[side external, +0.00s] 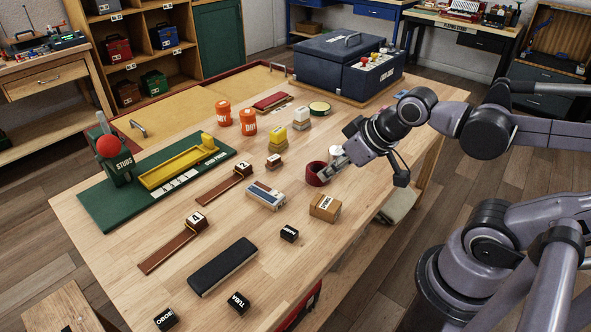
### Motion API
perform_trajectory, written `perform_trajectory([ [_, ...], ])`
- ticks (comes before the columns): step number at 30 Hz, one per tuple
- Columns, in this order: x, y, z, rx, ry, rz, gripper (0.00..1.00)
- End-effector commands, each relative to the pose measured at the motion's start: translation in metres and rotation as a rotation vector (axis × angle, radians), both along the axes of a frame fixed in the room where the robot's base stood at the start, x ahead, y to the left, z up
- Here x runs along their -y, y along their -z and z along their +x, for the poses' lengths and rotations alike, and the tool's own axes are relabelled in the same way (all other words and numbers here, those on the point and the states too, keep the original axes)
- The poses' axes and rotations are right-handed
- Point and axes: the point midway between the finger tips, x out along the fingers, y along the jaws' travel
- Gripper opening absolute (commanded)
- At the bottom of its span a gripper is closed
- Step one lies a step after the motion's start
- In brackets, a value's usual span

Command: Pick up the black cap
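Three small black blocks with white lettering, which could be caps, sit on the wooden table. One black block (289,233) is near the middle right, one black block (238,302) is at the front, and another black block (166,320) is at the front left. I cannot tell which one is the black cap. My gripper (326,172) is low over the right side of the table, beside a dark red round holder (315,176), well behind the black blocks. Its fingers are small and partly merge with the holder, so their opening is unclear.
A wooden block (325,208) and a white-blue block (266,195) lie between my gripper and the black blocks. A long black pad (223,266) lies at the front. A green board (104,204) is at left. Two orange jars (248,122) and a dark blue case (325,62) stand behind.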

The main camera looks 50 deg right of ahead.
Motion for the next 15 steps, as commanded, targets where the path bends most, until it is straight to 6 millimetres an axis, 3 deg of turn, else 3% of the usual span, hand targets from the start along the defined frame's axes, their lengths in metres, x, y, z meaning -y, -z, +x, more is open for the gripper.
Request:
perform_trajectory([
  [1, 0.0, 0.0, 0.0, 0.0, 0.0, 0.0, 0.49],
  [3, 0.0, 0.0, 0.0, 0.0, 0.0, 0.0, 0.62],
  [15, -0.0023, 0.0, 0.0037, -0.026, 0.048, 0.038, 0.62],
])
